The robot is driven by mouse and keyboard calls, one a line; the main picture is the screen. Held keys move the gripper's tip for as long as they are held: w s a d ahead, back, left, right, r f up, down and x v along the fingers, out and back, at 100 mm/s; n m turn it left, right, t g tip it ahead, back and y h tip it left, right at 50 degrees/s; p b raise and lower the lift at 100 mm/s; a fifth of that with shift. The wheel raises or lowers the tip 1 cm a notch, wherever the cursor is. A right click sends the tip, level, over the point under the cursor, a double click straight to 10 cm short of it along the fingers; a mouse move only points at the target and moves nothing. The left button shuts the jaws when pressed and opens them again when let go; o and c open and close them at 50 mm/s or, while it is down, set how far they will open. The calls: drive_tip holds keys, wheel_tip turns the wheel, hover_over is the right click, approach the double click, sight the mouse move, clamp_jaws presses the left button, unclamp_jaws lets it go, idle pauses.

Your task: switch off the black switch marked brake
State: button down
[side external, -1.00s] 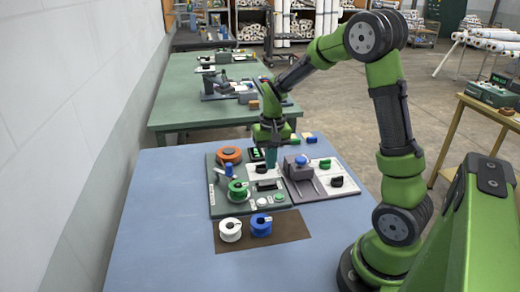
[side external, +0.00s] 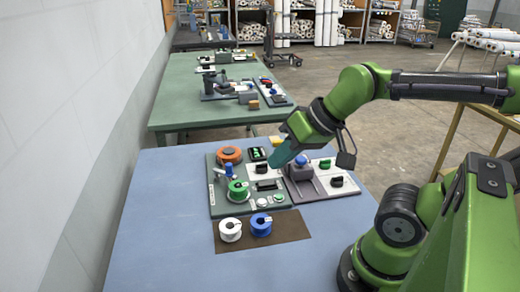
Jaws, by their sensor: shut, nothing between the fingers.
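My gripper (side external: 273,164) is shut and empty. Its teal fingers slant down to the left, with the tips just right of the left panel's switch in the picture. Whether they touch it I cannot tell.
The left panel (side external: 219,204) carries an orange ring (side external: 230,154), a green spool (side external: 238,188) and buttons. A blue-topped grey block (side external: 299,171) stands close to my fingers. White (side external: 231,229) and blue (side external: 261,224) spools stand on a brown mat (side external: 290,230). The table's left side is clear.

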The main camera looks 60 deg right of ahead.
drive_tip(key=m+g+h, duration=0.2)
drive_tip(key=m+g, duration=0.3)
drive_tip(key=g, duration=0.2)
hover_over(259, 184)
wheel_tip(259, 184, down, 7)
drive_tip(key=shift+d+f, duration=0.1)
wheel_tip(259, 184, down, 14)
drive_tip(key=shift+r, duration=0.15)
